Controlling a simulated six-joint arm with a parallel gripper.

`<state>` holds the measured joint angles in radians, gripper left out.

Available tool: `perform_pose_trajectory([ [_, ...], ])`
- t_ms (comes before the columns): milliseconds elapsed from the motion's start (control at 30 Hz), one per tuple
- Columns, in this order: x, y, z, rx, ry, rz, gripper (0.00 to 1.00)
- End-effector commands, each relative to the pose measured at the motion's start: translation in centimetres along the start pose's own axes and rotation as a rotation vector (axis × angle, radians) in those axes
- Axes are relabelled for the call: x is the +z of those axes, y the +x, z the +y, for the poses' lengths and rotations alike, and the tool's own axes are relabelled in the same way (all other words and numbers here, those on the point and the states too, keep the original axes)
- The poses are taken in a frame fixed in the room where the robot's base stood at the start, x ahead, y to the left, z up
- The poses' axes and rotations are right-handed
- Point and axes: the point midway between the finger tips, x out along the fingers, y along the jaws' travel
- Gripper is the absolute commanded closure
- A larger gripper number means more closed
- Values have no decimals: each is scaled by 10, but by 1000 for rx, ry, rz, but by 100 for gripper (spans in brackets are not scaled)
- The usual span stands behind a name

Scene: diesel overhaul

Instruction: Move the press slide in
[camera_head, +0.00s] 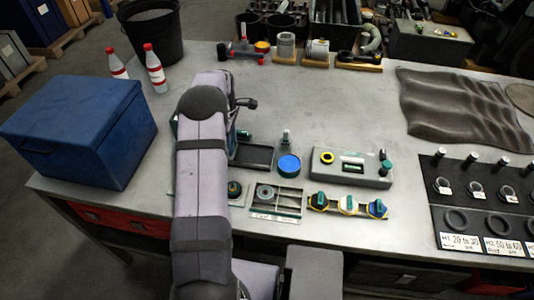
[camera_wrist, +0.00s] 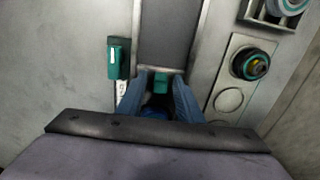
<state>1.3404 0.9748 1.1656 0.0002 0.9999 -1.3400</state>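The press slide is most likely the dark flat plate (camera_wrist: 166,32) between two pale rails in the wrist view. It shows in the head view as a dark strip (camera_head: 252,156) just right of my arm. A small teal block (camera_wrist: 160,82) sits at its near end. My gripper (camera_wrist: 160,84) has its two blue fingers on either side of this block. I cannot tell whether the fingers touch it. In the head view my arm hides the gripper and this end of the slide.
A teal upright part (camera_wrist: 118,57) stands close left of the slide. A dark knob with a teal ring (camera_wrist: 250,64) is to its right. In the head view, a blue-topped container (camera_head: 289,165) and a grey box with a display (camera_head: 351,168) stand right of the slide.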

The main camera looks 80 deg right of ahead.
Motion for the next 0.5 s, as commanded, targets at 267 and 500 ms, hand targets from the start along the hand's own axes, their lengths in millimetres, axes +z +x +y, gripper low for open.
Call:
perform_pose_trajectory([
  [267,0,-3,0,-1,0,0,67],
  [500,0,-23,0,0,0,0,67],
])
